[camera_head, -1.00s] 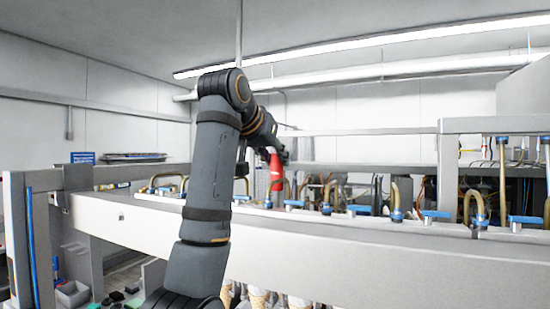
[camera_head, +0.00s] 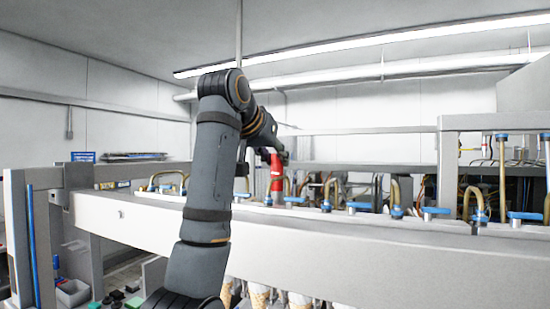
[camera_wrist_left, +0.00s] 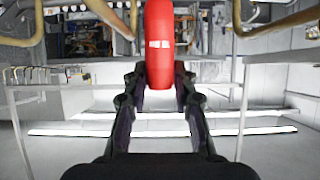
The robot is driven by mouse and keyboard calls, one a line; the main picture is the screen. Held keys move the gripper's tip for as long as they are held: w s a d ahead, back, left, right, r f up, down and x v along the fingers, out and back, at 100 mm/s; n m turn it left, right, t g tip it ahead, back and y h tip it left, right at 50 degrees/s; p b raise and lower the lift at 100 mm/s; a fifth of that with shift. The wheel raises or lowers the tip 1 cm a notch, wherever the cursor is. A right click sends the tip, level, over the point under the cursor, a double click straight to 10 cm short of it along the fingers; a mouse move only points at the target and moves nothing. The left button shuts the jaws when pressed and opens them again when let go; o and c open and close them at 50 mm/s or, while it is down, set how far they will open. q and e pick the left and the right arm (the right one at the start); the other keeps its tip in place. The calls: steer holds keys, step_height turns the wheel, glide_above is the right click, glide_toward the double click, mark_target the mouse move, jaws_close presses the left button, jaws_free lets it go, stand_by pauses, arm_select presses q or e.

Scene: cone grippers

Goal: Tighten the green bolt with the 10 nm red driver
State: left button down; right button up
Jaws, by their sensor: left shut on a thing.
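The red driver (camera_head: 277,173) is held by my left gripper (camera_head: 280,156) above the long white bench rail, in front of the bent brass pipes. It looks close to upright. In the left wrist view the red driver (camera_wrist_left: 159,45) sits between the two dark fingers of the left gripper (camera_wrist_left: 161,82), which are shut on it. A pale mark shows on its red body. The driver's working end is not clear in either view. I cannot make out the green bolt. My right gripper is out of view.
Bent brass pipes (camera_head: 397,194) with blue valve handles (camera_head: 435,211) line the top of the white rail (camera_head: 360,240), close to the driver. A grey post (camera_head: 447,175) stands to the right. A grey bin (camera_head: 72,293) sits low at the left.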

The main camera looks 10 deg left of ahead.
arm_select(q)
steer(key=shift+f, duration=0.1)
steer(key=shift+f+b, duration=0.5)
